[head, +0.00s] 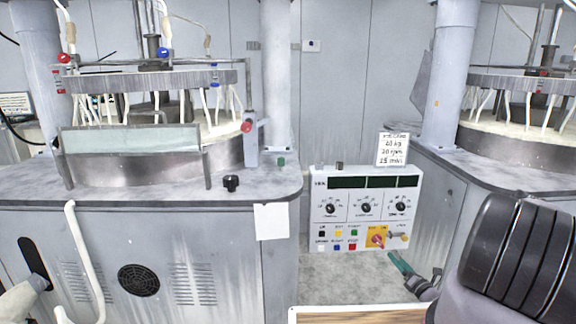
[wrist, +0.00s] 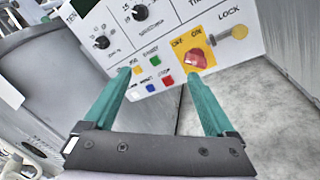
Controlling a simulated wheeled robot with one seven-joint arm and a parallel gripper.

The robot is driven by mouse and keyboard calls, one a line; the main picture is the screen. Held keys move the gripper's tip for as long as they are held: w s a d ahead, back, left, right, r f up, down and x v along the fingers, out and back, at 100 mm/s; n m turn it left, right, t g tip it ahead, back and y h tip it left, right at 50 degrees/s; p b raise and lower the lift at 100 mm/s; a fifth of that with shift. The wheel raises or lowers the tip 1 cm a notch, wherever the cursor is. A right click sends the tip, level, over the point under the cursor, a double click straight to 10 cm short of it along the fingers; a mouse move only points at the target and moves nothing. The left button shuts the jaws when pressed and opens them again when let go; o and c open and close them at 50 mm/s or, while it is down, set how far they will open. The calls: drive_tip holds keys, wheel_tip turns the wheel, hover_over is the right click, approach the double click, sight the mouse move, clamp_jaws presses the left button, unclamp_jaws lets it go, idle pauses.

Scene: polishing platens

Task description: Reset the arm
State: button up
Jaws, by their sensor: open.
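My gripper (head: 398,262) shows in the head view as a teal finger in front of the lower right of the white control panel (head: 335,205). In the wrist view my gripper (wrist: 159,74) has its two teal fingers spread apart, with nothing held between them. The control panel (wrist: 172,25) fills the upper part of that view. Its red rotary switch (wrist: 197,58) on a yellow plate lies just beyond the right fingertip. Colored buttons lie near the left fingertip. I cannot tell whether a finger touches the panel.
A polishing machine stands on the left cabinet (head: 150,250), another on the right cabinet (head: 440,180). A sign card (head: 393,149) stands above the panel. A white curved handle (head: 85,260) is at lower left. A wood-topped surface edge (head: 355,315) is at the bottom. Grey floor lies between cabinets.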

drive_tip(key=w+a+r+n+g+y, duration=0.2)
drive_tip(key=r+n+y, duration=0.15)
drive_tip(key=r, duration=0.35)
drive_tip(key=w+a+r+n+g+y, duration=0.1)
drive_tip(key=w+a+r+n+y, duration=0.1)
drive_tip(key=r+n+y, duration=0.3)
drive_tip(key=s+a+r+n+g, duration=0.2)
drive_tip(key=a+r+n+g, duration=0.25)
drive_tip(key=r, duration=0.45)
drive_tip(key=s+a+r+n+g, duration=0.1)
drive_tip(key=a+r+n+g, duration=0.3)
drive_tip(key=r, duration=0.5)
drive_tip(key=s+a+r+n+g, duration=0.25)
drive_tip(key=a+r+n, duration=0.2)
drive_tip(key=r, duration=0.35)
drive_tip(key=s+r+n+t+h, duration=0.1)
drive_tip(key=s+r+n+h, duration=0.4)
drive_tip(key=s+r, duration=0.7)
drive_tip(key=s+r+n+t+h, duration=0.2)
drive_tip(key=s+r+n+h, duration=0.4)
drive_tip(key=s, duration=1.1)
drive_tip(key=shift+a+r+n, duration=0.35)
drive_tip(key=shift+r+n, duration=1.4)
drive_tip(key=shift+r, duration=1.45)
